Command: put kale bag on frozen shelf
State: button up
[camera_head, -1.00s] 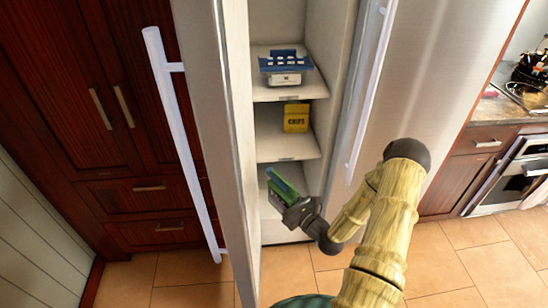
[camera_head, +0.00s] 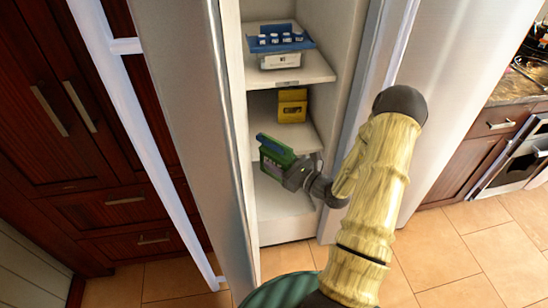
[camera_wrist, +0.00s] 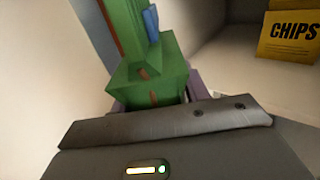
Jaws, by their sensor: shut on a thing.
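The kale bag (camera_head: 273,157) is a green packet with a blue top, tilted, in my gripper (camera_head: 292,174). My gripper is shut on it and holds it inside the open fridge compartment, near the front edge of the middle shelf (camera_head: 293,137) and above the bottom shelf (camera_head: 272,197). In the wrist view the green bag (camera_wrist: 150,82) fills the space before my gripper (camera_wrist: 150,108), close to a pale wall. I cannot tell whether the bag touches a shelf. No label in view says which shelf is the frozen one.
A yellow chips box (camera_head: 292,106) sits on the middle shelf; it also shows in the wrist view (camera_wrist: 290,35). A blue-topped container (camera_head: 280,50) is on the shelf above. The open door (camera_head: 195,130) stands close on the left. The bottom shelf looks empty.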

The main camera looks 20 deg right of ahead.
jog(key=shift+r, duration=0.15)
jog(key=shift+w+d+b, duration=0.4)
jog(key=shift+w+d, duration=0.25)
jog(key=shift+w, duration=2.4)
jog(key=shift+w+d+b, duration=0.4)
jog(key=shift+w+d, duration=0.2)
jog(key=shift+w, duration=2.5)
jog(key=shift+w+d+b, duration=0.4)
jog(key=shift+w+d, duration=0.25)
jog(key=shift+w, duration=2.4)
jog(key=shift+w+d, duration=0.1)
jog(key=shift+w, duration=0.3)
jog(key=shift+w+f+b, duration=0.25)
jog(key=shift+f+b, duration=0.65)
jog(key=shift+f, duration=0.2)
jog(key=shift+s+f+b, duration=0.1)
jog(key=shift+f+b, duration=0.2)
jog(key=shift+f, duration=0.1)
jog(key=o, duration=1.3)
jog(key=shift+o, duration=0.2)
